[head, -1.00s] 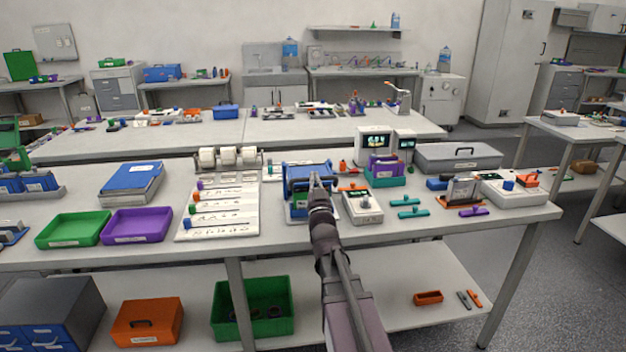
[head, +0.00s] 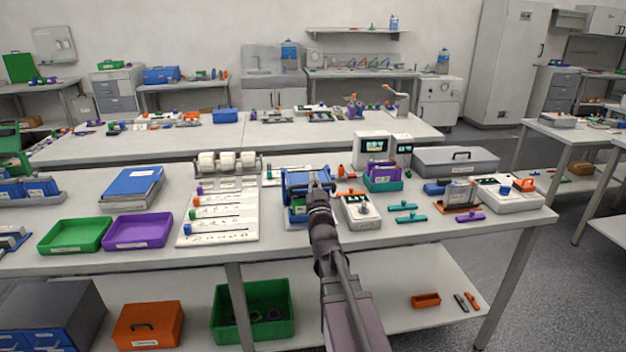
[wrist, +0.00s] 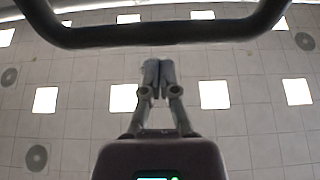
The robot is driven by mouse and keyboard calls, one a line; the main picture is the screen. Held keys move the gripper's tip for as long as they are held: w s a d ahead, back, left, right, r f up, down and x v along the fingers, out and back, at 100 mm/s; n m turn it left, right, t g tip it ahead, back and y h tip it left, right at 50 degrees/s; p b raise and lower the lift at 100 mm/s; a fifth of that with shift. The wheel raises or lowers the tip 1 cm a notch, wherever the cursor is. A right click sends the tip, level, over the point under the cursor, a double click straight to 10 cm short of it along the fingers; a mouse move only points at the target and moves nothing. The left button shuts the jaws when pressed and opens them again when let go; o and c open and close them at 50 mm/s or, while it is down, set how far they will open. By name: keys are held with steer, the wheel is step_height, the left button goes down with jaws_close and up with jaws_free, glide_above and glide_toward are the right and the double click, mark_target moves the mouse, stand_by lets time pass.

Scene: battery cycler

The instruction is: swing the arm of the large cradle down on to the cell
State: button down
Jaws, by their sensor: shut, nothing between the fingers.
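A blue-framed fixture (head: 296,178), which looks like the large cradle, stands near the middle of the front bench. My gripper (head: 318,190) is in front of its right part and hides some of it. I cannot make out the cradle's arm or the cell in it clearly. In the wrist view my gripper (wrist: 159,68) has its fingers together with nothing between them, against the ceiling. A dark curved bar (wrist: 150,35) crosses above the fingertips there, apart from them in the picture; I cannot tell whether it belongs to the cradle.
A white device with a round knob (head: 361,210) stands just right of the gripper. A white board with rods (head: 218,218) lies to the left. A teal holder with purple pieces (head: 383,180) and loose teal clamps (head: 408,217) are to the right. A purple tray (head: 138,232) is farther left.

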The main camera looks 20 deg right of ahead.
steer(key=s+a+f+b, duration=0.1)
steer(key=s+f+b, duration=0.5)
steer(key=shift+s+a+b, duration=0.2)
steer(key=shift+a+b, duration=0.1)
steer(key=shift+a, duration=0.1)
stand_by(0.6)
steer(key=shift+s+f, duration=0.1)
stand_by(0.5)
